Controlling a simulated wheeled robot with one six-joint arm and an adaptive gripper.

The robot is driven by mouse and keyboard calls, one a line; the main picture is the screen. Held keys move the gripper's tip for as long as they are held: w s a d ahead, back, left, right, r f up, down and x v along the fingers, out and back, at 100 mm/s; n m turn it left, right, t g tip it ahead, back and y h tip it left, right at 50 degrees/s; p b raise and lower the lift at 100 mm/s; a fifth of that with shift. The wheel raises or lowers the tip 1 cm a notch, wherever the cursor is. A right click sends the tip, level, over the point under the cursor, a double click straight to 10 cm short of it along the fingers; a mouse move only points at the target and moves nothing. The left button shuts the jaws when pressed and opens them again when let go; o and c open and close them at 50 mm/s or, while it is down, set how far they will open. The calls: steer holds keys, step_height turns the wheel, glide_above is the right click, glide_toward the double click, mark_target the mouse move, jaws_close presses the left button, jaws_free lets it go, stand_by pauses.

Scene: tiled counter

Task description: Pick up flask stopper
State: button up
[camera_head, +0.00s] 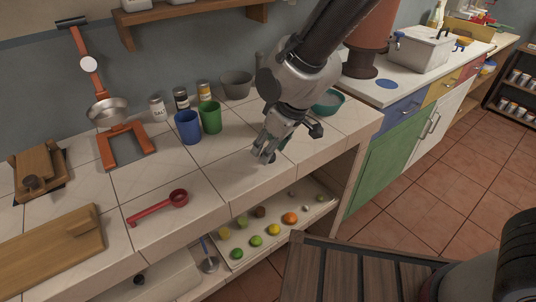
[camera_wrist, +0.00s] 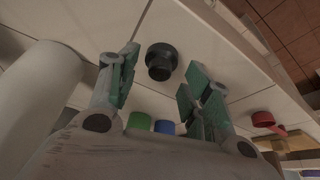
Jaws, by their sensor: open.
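The flask stopper, a small dark round piece with a wider top (camera_wrist: 161,58), stands on the pale tiled counter in the wrist view. It lies between and just beyond the tips of my gripper's two fingers. My gripper (camera_wrist: 160,85) is open and empty, with a clear gap on both sides of the stopper. In the head view my gripper (camera_head: 266,153) hangs low over the right part of the counter, pointing down. There the stopper is hidden behind or under the fingers, and I cannot make it out surely.
A green cup (camera_head: 210,117) and a blue cup (camera_head: 188,127) stand left of my gripper. A teal bowl (camera_head: 329,102) is behind it to the right. A red ladle (camera_head: 158,206) lies front left. The counter's front edge is close, above a shelf tray (camera_head: 262,250) of produce.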

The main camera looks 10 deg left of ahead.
steer(key=shift+w+a+f, duration=0.1)
steer(key=shift+a+f, duration=0.05)
steer(key=shift+f, duration=0.3)
steer(key=shift+c, duration=0.5)
steer(key=c, duration=0.5)
